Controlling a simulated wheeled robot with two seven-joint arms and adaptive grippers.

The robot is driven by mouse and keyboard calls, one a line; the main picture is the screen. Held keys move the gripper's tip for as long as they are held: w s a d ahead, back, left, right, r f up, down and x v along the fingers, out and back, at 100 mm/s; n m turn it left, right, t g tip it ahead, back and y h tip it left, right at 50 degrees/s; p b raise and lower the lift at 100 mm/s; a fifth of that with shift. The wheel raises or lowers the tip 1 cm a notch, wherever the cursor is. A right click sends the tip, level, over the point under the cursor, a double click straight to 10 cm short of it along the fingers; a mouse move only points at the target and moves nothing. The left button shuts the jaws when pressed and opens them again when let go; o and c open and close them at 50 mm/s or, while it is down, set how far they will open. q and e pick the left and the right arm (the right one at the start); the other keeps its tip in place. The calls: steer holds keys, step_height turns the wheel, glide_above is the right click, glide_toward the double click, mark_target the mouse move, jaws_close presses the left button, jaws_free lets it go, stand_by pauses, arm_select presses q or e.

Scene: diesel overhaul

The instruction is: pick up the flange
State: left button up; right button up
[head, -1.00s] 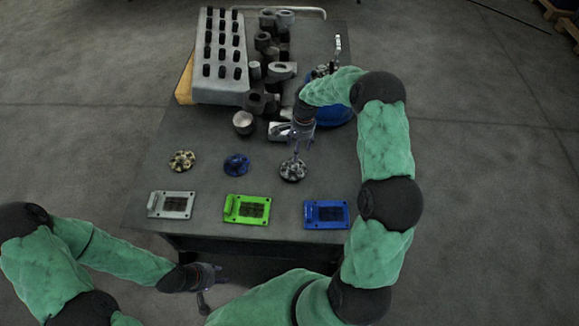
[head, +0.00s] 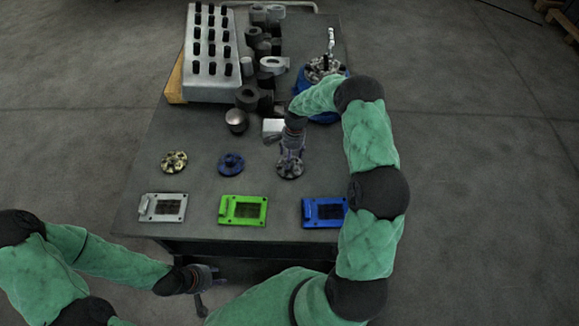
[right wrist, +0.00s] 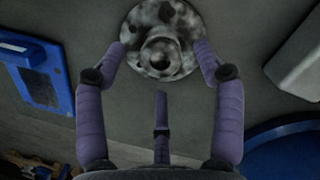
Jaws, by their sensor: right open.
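A speckled grey flange (head: 290,170) lies on the table, right of a blue flange (head: 231,163) and a yellowish speckled flange (head: 174,161). My right gripper (head: 290,156) is right above the grey flange and partly covers it in the head view. In the right wrist view the grey flange (right wrist: 160,40) has a raised round hub, and the spread fingers of my right gripper (right wrist: 160,62) reach its near edge. Two fingertips are at its left and right; contact cannot be told. My left gripper (head: 208,286) is empty, fingers spread, off the table's front edge.
Grey (head: 163,207), green (head: 243,210) and blue (head: 322,212) plates lie along the front edge. A grey block with black pegs (head: 212,70), dark cylindrical parts and a blue round container (head: 330,117) stand behind. My right arm passes over the table's right side.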

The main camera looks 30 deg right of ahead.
mark_target(296, 165)
step_height(296, 165, down, 4)
steer(key=shift+s+a+r+b, duration=0.1)
steer(key=shift+a+b, duration=0.05)
steer(key=shift+b, duration=0.2)
steer(key=shift+r, duration=0.1)
jaws_close()
